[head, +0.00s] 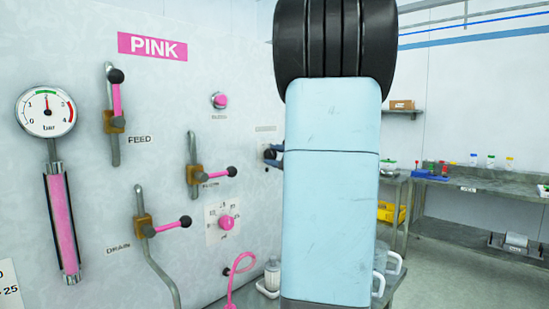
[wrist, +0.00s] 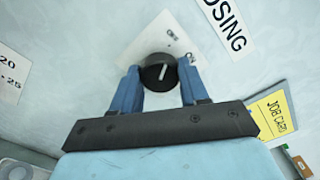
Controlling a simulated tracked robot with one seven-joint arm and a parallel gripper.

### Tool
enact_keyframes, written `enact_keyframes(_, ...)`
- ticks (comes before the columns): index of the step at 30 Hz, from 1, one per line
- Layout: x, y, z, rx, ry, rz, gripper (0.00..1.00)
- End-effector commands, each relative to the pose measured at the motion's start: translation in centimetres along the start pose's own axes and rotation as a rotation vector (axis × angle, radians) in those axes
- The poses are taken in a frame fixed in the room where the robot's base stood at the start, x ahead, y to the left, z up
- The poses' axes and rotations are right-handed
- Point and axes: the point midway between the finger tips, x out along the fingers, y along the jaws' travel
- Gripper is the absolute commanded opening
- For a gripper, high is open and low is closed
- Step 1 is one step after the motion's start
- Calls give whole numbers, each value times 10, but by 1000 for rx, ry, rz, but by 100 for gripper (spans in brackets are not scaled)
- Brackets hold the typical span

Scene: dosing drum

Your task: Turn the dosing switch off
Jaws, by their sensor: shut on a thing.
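The dosing switch is a round black knob (wrist: 158,74) with a white pointer line, on a white plate (wrist: 165,36) on the panel wall. The plate looks tilted in the wrist view, and its small lettering is only partly legible. The pointer runs up and slightly right in that view. My gripper (wrist: 160,76) has one blue finger on each side of the knob and is shut on it. In the head view the knob (head: 268,154) shows dark at the left edge of my arm, which hides most of the gripper.
A label ending in "OSING" (wrist: 222,22) and a yellow job card (wrist: 274,113) are on the wall nearby. Left of my arm are a pressure gauge (head: 46,111), a drain lever (head: 172,226), other pink-handled levers and a pink dial (head: 227,223). A bench (head: 480,184) with bottles stands right.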

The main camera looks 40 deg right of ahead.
Motion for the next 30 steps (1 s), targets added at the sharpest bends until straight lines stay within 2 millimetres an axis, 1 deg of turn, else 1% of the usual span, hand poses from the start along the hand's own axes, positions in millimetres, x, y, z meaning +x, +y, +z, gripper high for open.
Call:
enact_keyframes(1,0,4,0,2,0,7,14)
enact_keyframes(6,0,4,0,3,0,8,14)
enact_keyframes(7,0,4,0,3,0,8,45)
enact_keyframes(15,0,3,0,3,0,5,70)
enact_keyframes(21,0,2,0,2,0,3,70)
enact_keyframes(24,-3,1,0,2,0,3,70)
enact_keyframes(26,-8,1,0,2,0,2,70)
enact_keyframes(30,-27,1,0,2,1,1,70)
